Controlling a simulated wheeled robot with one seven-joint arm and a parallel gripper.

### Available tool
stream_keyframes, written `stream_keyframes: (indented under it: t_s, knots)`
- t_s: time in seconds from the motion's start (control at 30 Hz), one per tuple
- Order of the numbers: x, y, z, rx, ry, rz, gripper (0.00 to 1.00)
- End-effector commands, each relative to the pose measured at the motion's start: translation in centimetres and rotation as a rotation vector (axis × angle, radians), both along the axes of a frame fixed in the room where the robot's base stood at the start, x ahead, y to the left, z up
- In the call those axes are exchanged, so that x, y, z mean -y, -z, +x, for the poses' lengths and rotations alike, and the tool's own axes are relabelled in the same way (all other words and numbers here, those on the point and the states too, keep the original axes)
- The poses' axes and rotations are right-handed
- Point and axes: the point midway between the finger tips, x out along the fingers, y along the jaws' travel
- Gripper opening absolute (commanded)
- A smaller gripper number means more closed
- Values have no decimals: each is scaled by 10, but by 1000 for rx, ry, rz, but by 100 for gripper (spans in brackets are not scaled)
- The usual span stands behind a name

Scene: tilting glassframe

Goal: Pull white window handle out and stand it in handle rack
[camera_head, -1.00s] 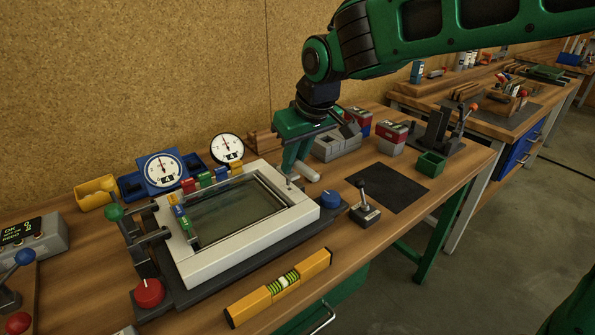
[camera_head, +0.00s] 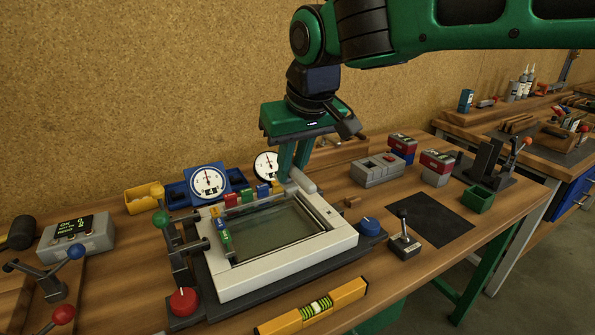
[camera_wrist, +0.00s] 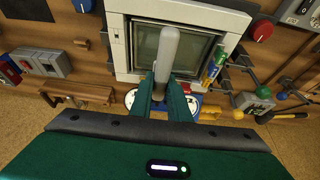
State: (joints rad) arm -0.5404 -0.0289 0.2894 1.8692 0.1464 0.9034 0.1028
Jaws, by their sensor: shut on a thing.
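My gripper (camera_head: 294,174) is shut on the white handle (camera_head: 302,181), above the far edge of the white window frame (camera_head: 342,249). In the wrist view, the pale, rounded handle (camera_wrist: 168,55) sticks out from between my fingers (camera_wrist: 166,95), across the view of the glass. The handle looks clear of the frame; its gripped end is hidden by my fingers. A small dark spot shows on the frame's right side. A grey block with openings (camera_head: 377,169), possibly the handle rack, stands to the right, and also in the wrist view (camera_wrist: 44,63).
Dial gauges (camera_head: 208,182) and coloured blocks stand along the frame's far and left sides. A blue knob (camera_head: 369,226), a small lever (camera_head: 403,243) and a yellow level (camera_head: 315,307) are close by. The dark mat (camera_head: 432,219) at the right is bare.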

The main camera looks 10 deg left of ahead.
Motion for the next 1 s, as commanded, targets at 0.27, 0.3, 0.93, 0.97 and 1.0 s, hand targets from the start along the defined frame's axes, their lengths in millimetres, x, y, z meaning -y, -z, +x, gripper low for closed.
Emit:
stream_keyframes:
  t_s: [0.27,0.3,0.93,0.97,1.0]
  knots:
    - [0,-10,0,1,0,1,0]
    - [0,-12,0,1,0,1,0]
    - [0,-33,0,2,0,1,0]
    - [0,-33,0,1,0,1,0]
    - [0,-34,0,1,0,1,0]
